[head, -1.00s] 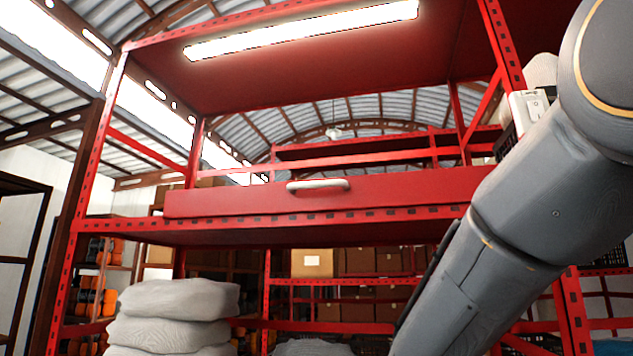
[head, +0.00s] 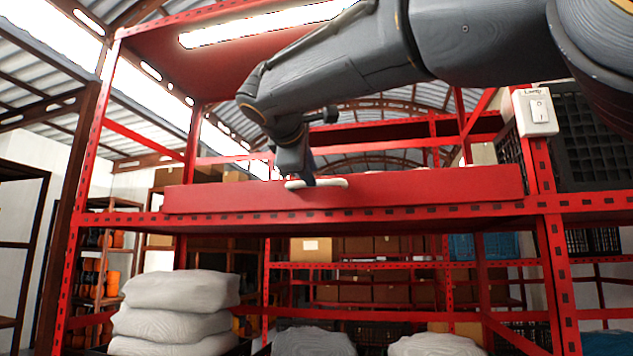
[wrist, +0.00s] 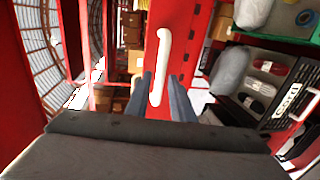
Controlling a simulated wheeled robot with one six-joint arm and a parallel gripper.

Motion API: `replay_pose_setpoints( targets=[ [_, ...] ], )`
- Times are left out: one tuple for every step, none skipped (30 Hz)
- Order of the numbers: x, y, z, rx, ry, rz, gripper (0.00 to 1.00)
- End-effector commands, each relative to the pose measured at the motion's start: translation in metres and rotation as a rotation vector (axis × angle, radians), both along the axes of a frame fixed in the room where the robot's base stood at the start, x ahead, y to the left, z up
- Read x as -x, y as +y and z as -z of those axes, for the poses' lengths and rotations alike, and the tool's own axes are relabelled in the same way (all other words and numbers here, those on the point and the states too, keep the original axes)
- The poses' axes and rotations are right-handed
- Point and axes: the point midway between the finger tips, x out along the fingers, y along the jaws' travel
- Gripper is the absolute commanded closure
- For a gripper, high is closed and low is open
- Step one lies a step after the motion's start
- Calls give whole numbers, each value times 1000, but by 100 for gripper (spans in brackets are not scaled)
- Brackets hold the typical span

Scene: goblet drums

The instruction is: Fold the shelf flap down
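The shelf flap (head: 430,188) is a long red panel standing upright along the front edge of the red rack's shelf. A white bar handle (head: 335,182) is fixed to its face, left of the middle. My gripper (head: 302,182) is at the handle's left part, reaching down from above. In the wrist view, the flap (wrist: 178,30) runs up the middle with the handle (wrist: 162,50) on it. The two fingers of my gripper (wrist: 163,85) are apart, with the handle's near end between them. I see a gap on the right side; contact on the left is unclear.
A white switch box (head: 536,111) is on the rack's right post. A lit lamp tube (head: 260,25) hangs under the upper panel. White sacks (head: 178,310) are stacked below the shelf at left. The space in front of the flap looks clear apart from my arm.

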Motion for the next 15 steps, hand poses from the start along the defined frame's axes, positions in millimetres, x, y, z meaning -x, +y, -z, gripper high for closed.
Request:
replay_pose_setpoints(
  targets=[
    [-8,-4,1,2,4,5,78],
    [-12,-5,3,2,4,4,78],
    [-19,-6,4,2,4,4,78],
    [-23,-8,4,2,4,5,78],
    [-28,-8,5,2,4,4,78],
    [-33,-10,7,2,5,4,78],
    [-37,-11,8,1,4,4,78],
    [-41,-12,9,1,3,3,78],
    [-45,-13,10,1,3,3,78],
    [-48,-13,11,1,4,3,78],
    [-51,-14,12,-1,4,2,78],
    [-54,-14,12,-1,4,2,78],
    [-56,-15,13,-1,3,1,78],
    [-57,-15,13,-2,3,1,78],
    [-58,-16,13,-2,3,1,78]
  ],
)
